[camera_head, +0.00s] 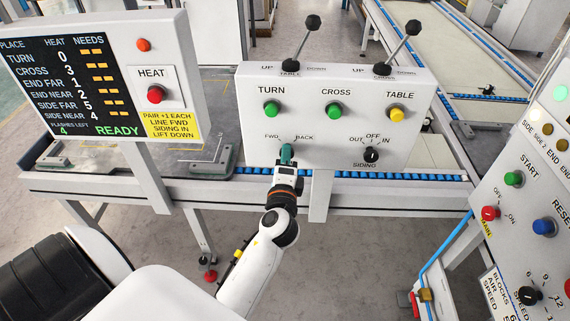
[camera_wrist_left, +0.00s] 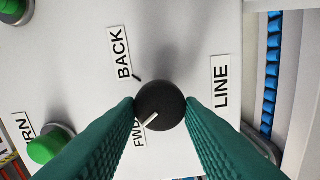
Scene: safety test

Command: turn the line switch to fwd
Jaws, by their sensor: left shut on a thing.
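The line switch is a black round knob (camera_wrist_left: 160,105) on the white control box (camera_head: 250,120). Its white pointer line points to the lower left in the left wrist view, toward the FWD label (camera_wrist_left: 139,133). The BACK label (camera_wrist_left: 122,53) and a dark tick mark sit above left of it, and the LINE label (camera_wrist_left: 220,86) is to its right. My left gripper (camera_head: 287,153) is shut on the knob, with a green finger on either side of it. In the head view the gripper hides the knob. My right gripper is not in view.
Above the knob are a green TURN button (camera_head: 271,109), a green CROSS button (camera_head: 335,110) and a yellow TABLE button (camera_head: 397,112). The SIDING knob (camera_head: 371,155) is to the right. Two levers stand on top. A HEAT panel (camera_head: 165,60) is at left; another control panel (camera_head: 500,215) is at right.

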